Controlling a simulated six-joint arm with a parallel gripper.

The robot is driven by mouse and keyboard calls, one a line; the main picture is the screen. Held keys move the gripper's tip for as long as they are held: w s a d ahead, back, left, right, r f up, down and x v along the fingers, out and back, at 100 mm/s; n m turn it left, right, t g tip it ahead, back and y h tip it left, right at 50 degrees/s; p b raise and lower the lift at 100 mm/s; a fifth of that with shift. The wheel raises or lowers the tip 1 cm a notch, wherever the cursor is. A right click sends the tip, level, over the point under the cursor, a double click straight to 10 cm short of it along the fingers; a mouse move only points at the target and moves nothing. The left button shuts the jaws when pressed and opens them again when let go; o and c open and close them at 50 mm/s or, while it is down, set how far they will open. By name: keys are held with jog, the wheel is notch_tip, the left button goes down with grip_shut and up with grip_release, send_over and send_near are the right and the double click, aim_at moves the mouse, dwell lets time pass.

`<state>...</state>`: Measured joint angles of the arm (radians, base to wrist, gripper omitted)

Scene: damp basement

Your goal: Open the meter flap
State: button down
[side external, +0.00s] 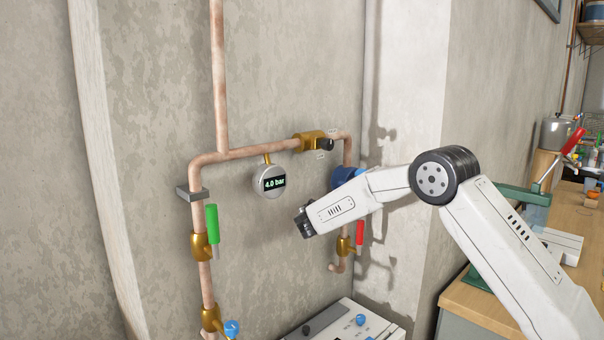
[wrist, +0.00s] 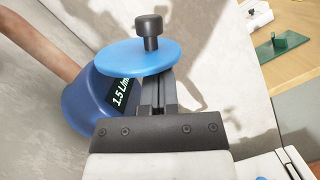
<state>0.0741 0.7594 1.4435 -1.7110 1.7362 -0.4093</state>
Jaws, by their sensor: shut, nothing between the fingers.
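The blue meter (wrist: 82,108) is on the copper pipe, and its lit display reads about 1.5 L/min in the wrist view. Its flap (wrist: 125,57), a light blue disc with a black knob (wrist: 149,30), stands away from the display, which is partly uncovered. My gripper (wrist: 157,92) is shut and empty, its dark fingers reaching up to the underside of the flap. I cannot tell whether they touch it. In the side view my gripper (side external: 305,222) is in front of the pipes, and the meter (side external: 345,178) is partly hidden behind my arm.
A round gauge (side external: 270,182) reading 4.0 bar hangs left of my gripper. A green-handled valve (side external: 212,225) and a red-handled valve (side external: 360,235) sit on the copper pipes. A grey-white box (side external: 345,322) is below. A wooden bench (side external: 485,305) stands at right.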

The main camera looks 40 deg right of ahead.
jog(key=shift+s+r+n, duration=0.2)
jog(key=shift+r+n, duration=0.05)
jog(key=shift+n, duration=0.35)
jog(key=shift+s+r+n+t+h, duration=0.15)
jog(key=shift+s+r+n+t, duration=0.1)
jog(key=shift+n, duration=0.4)
jog(key=shift+s+r+n+t+h, duration=0.15)
jog(key=shift+n+t, duration=0.1)
jog(key=shift+n, duration=0.4)
jog(key=n, duration=0.1)
jog(key=r+n+t, duration=0.1)
jog(key=n, duration=0.1)
jog(key=shift+s+r+n, duration=0.2)
jog(key=shift+s+n, duration=0.1)
jog(key=shift+s, duration=0.05)
jog(key=shift+s+r, duration=0.1)
jog(key=shift+r, duration=0.2)
